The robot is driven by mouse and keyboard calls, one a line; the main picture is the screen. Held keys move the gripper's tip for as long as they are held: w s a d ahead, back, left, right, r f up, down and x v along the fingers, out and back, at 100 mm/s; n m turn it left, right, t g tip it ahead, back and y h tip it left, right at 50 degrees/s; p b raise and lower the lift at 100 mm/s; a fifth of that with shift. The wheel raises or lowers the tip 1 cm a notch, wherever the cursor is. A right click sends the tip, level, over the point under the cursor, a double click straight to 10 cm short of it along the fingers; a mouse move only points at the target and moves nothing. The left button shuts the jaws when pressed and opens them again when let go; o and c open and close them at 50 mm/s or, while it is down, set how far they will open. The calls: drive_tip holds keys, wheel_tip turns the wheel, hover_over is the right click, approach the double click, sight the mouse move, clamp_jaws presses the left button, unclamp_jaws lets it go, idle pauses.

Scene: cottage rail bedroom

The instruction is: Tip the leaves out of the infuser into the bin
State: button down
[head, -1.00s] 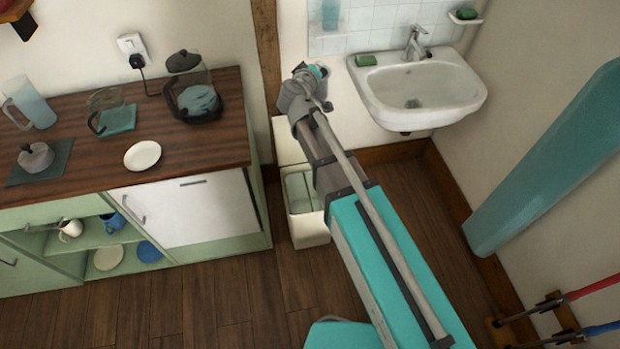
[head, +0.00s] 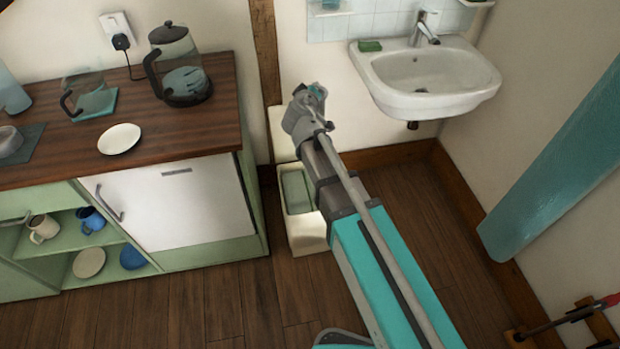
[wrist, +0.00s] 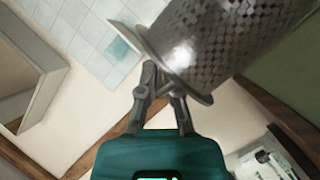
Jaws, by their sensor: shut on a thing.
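The infuser (wrist: 232,35) is a perforated metal cylinder with a flared rim, tilted over at the top of the wrist view. My gripper (wrist: 163,82) is shut on it near the rim. Its leaves are not visible. In the head view my gripper (head: 311,95) is at the far end of my arm, and I cannot make out the infuser there. The bin (head: 309,236) is cream with a pale green inside and stands open on the floor to the right of the cabinet. My gripper appears above and behind its opening in the picture, with my arm partly covering the bin.
The cabinet (head: 190,215) with a wooden worktop (head: 165,138) stands left of the bin. A glass kettle (head: 180,68), a white plate (head: 119,139) and a glass jug (head: 88,95) are on it. A sink (head: 425,85) hangs on the wall at right.

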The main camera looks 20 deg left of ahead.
wheel_tip(320, 180, down, 36)
drive_tip(key=a+n+y+b, duration=0.1)
drive_tip(key=n+y+b, duration=0.1)
drive_tip(key=b, duration=3.2)
drive_tip(key=shift+s+r+y+b, duration=0.15)
drive_tip(key=shift+s+y+b, duration=0.2)
drive_tip(key=shift+y, duration=0.25)
drive_tip(key=shift+w+r+g+p, duration=0.1)
drive_tip(key=shift+w+g+p, duration=0.1)
drive_tip(key=shift+g+p, duration=0.35)
drive_tip(key=shift+w+p, duration=0.1)
drive_tip(key=shift+p, duration=0.25)
drive_tip(key=w+f+m+g+y, duration=0.1)
drive_tip(key=w+f+m+g, duration=0.1)
drive_tip(key=g, duration=0.7)
drive_tip(key=w+d+f+m+g+y, duration=0.1)
drive_tip(key=f+m+g, duration=0.4)
drive_tip(key=g, duration=0.5)
drive_tip(key=shift+w+y+b, duration=0.3)
drive_tip(key=shift+w+y, duration=0.25)
drive_tip(key=shift+y, duration=0.15)
drive_tip(key=shift+g, duration=0.45)
